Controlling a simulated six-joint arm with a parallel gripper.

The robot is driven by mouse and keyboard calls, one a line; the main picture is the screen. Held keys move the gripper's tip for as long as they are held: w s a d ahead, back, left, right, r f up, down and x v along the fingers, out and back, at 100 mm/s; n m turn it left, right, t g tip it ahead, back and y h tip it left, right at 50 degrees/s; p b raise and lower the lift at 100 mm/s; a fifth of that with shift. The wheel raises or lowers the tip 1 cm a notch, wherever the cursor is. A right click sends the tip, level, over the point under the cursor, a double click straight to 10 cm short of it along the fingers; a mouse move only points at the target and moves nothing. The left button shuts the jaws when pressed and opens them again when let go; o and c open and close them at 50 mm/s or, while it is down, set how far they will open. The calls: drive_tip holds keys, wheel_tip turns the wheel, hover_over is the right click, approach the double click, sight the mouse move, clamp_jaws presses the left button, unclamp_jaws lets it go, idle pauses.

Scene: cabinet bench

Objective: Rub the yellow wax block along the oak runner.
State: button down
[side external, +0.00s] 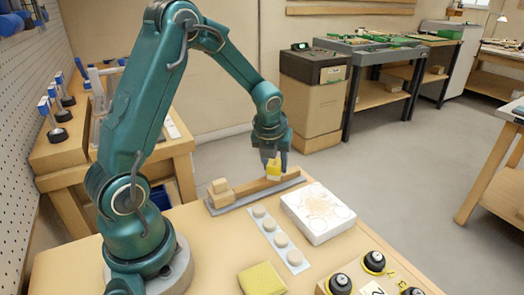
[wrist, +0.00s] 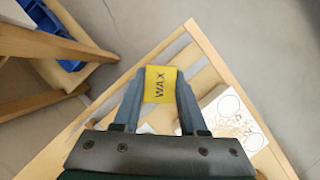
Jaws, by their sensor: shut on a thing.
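The yellow wax block (side external: 273,170) is held between the fingers of my gripper (side external: 274,158). In the wrist view the block (wrist: 160,84) faces me with the word WAX on it, one finger on each side. The oak runner (side external: 248,190) is a long wooden strip on a grey base near the back edge of the bench. The block is over the right part of the runner, its lower edge at or just above the wood; I cannot tell whether they touch.
Small wooden blocks (side external: 219,187) sit at the runner's left end. In front are a strip of round pale pads (side external: 270,226), a white slab (side external: 317,212) with brown crumbs, a yellow cloth (side external: 262,279) and black round knobs (side external: 374,262) at the front right.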

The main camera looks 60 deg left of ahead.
sight(291, 168)
drive_tip(key=shift+s, duration=1.95)
drive_tip(key=shift+s+f, duration=0.2)
drive_tip(key=shift+s, duration=3.7)
drive_tip(key=shift+w, duration=0.1)
drive_tip(key=shift+w+r, duration=0.15)
drive_tip(key=shift+w, duration=5.85)
drive_tip(key=shift+w+f, duration=0.2)
drive_tip(key=shift+w, duration=1.8)
drive_tip(key=shift+w+r, duration=0.1)
drive_tip(key=shift+w, duration=1.3)
